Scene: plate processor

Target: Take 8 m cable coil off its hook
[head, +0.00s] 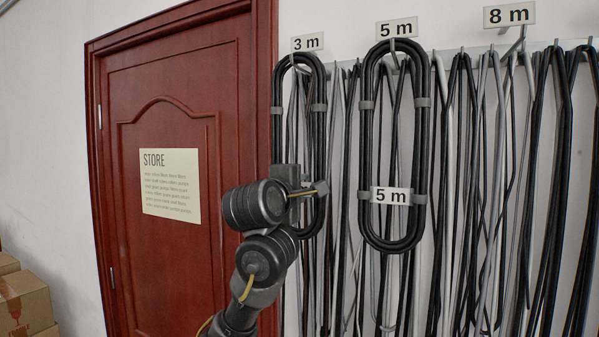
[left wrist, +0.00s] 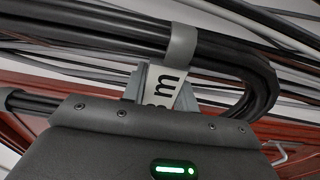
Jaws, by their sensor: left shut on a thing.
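A black cable coil (head: 319,110) with grey straps hangs on the hook under the "3 m" sign (head: 307,42). My left gripper (head: 301,191) is shut on this coil at its lower part. In the left wrist view, the coil (left wrist: 245,75) passes just beyond the gripper (left wrist: 160,92), with a white tag (left wrist: 165,90) between the fingers. An "m" shows on the tag; its number is partly hidden, so I cannot read it. The hook under the "8 m" sign (head: 509,14) holds no looped coil. My right gripper is not in view.
A second coil (head: 423,140) tagged "5 m" hangs close to the right, under the "5 m" sign (head: 397,27). Many loose black and grey cables hang along the wall. A red door (head: 180,120) is at left, with cardboard boxes (head: 25,300) at lower left.

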